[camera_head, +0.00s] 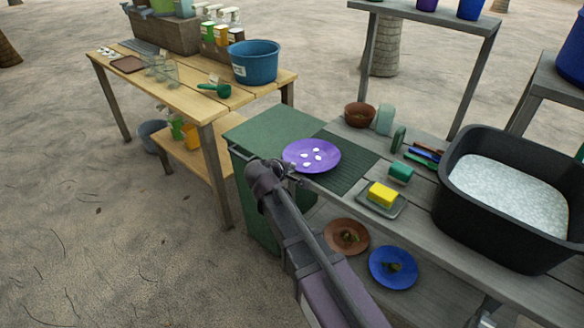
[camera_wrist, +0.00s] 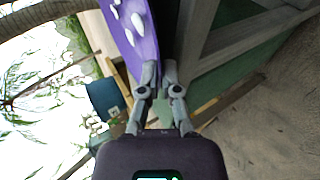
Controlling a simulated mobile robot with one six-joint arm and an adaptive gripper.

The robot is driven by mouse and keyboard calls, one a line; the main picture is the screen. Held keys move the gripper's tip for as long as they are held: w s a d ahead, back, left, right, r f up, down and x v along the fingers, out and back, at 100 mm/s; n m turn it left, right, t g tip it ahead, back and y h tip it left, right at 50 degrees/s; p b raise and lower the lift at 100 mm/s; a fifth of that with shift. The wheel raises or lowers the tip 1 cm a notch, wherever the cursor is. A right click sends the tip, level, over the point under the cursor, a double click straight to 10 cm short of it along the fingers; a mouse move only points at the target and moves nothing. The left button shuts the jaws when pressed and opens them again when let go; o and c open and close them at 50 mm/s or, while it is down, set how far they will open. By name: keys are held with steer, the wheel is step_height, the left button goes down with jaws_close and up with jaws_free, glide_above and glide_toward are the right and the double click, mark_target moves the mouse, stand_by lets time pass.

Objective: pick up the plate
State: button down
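The purple plate (camera_head: 311,155) with several white pieces or spots on its face is at the left end of the grey bench, over the dark green ribbed mat (camera_head: 345,166). My gripper (camera_head: 287,169) is at its near left rim. In the wrist view the purple plate (camera_wrist: 134,30) runs down to my gripper's fingertips (camera_wrist: 160,70). The fingers are drawn close together with the plate's rim between them. The exact contact is partly hidden by the fingers. I cannot tell whether the plate is resting or slightly raised.
A yellow sponge (camera_head: 382,193) on a dish, a green block (camera_head: 400,173) and a black tub (camera_head: 505,197) are to the right. A brown plate (camera_head: 346,237) and a blue plate (camera_head: 393,268) lie on the shelf below. A wooden table (camera_head: 190,92) stands at left.

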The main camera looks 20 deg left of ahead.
steer(key=shift+r+p, duration=4.45)
steer(key=shift+r, duration=0.2)
steer(key=shift+s, duration=0.1)
